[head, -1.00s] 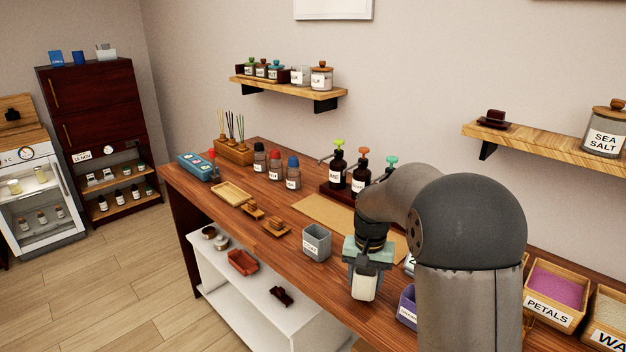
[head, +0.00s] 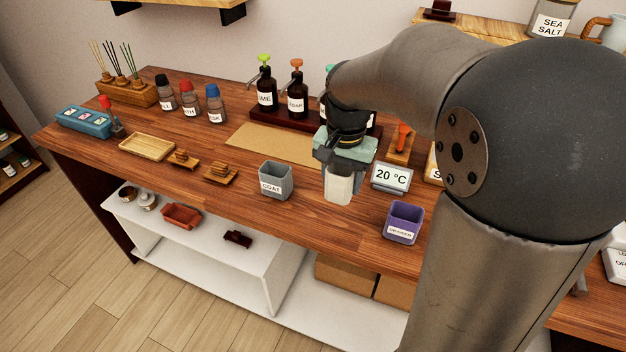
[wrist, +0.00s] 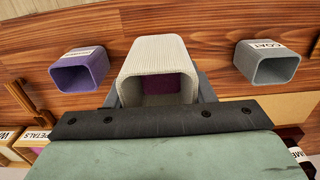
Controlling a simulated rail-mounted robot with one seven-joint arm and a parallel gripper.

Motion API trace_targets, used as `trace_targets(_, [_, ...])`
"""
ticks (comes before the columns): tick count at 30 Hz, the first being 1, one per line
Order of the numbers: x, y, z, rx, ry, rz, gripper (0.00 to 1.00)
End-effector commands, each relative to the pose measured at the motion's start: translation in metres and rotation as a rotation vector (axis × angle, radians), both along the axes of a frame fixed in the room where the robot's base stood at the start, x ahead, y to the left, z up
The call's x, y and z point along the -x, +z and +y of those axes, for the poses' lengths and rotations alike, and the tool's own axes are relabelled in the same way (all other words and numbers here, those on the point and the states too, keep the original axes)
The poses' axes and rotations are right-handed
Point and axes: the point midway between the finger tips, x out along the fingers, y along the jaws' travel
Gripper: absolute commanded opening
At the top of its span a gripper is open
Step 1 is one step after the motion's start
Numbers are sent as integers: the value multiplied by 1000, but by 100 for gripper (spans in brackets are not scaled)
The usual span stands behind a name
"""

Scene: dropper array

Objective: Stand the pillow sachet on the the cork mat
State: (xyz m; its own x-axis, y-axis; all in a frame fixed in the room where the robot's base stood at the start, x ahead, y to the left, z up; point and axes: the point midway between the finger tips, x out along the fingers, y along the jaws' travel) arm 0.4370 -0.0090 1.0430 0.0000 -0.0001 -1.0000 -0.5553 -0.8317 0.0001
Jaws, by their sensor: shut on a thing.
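My gripper (head: 341,168) is shut on a cream, ribbed, open-topped holder, which I take as the pillow sachet (head: 338,188); no label shows on it. In the wrist view the sachet (wrist: 154,52) sits between the jaws with its open mouth toward the camera and something dark purple inside. In the head view it hangs roughly upright at the front part of the counter, between the grey and purple holders. I cannot tell its exact height above the wood. The cork mat (head: 262,142) is a flat tan sheet behind and left of my gripper, partly hidden by it.
A grey COAT holder (head: 276,182) stands left of the sachet, and a purple DRAWER holder (head: 403,222) stands right. A 20 °C display (head: 391,178) is close on the right. Pump bottles (head: 297,92) stand behind the mat. The visible part of the mat is bare.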

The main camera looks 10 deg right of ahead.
Motion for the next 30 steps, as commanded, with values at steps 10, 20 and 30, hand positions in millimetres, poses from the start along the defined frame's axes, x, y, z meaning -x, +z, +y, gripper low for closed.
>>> trace_targets(10, [-69, -52, 19, 0, 2, 4, 26])
trace_targets(20, [-89, -77, 24, -1, 1, 1, 26])
trace_targets(30, [-90, -109, 24, 0, 1, -1, 26])
